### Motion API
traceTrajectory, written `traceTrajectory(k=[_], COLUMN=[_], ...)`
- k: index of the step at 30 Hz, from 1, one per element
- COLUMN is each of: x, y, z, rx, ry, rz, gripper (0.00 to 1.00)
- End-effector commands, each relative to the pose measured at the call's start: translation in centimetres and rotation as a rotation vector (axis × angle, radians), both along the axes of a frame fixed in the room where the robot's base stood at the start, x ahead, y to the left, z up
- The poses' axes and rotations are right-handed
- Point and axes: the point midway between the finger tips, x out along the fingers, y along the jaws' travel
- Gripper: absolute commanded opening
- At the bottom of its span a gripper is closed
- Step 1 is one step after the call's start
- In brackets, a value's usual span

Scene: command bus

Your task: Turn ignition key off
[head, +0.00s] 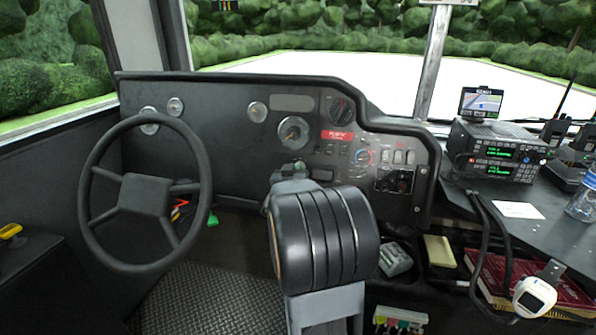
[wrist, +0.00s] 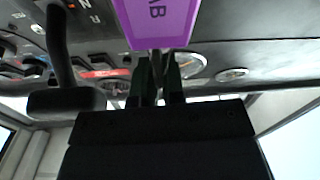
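In the wrist view, where the dashboard appears upside down, a purple tag (wrist: 158,22) with dark letters fills the top middle. It seems to be a key tag; the key itself is not clearly seen. My gripper (wrist: 158,62) points at the dashboard, with its two dark fingers on either side of a narrow gap right by the tag's narrow end. I cannot tell whether the fingers touch or hold anything. In the head view my arm covers part of the dashboard, and the fingers, the tag and the ignition key are hidden.
The steering wheel (head: 146,195) stands left of my arm. A round gauge (head: 293,132), a red label (head: 338,135) and switches are on the dashboard. Radios (head: 494,150) stand on the right shelf. In the wrist view a dark lever (wrist: 62,100) is at the left.

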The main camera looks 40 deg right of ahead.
Motion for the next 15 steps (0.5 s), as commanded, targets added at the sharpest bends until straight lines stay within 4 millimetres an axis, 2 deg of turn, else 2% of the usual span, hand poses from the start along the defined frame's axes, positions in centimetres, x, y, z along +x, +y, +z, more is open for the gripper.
traceTrajectory(k=[1,7,15], x=[-0.03,0.02,-0.05], y=[-0.03,0.02,0.17], z=[-0.02,-0.01,0.03], rx=[0.000,0.000,0.000], ry=[0.000,0.000,0.000], rz=[-0.001,0.001,0.001], gripper=[0.15,0.34,0.34])
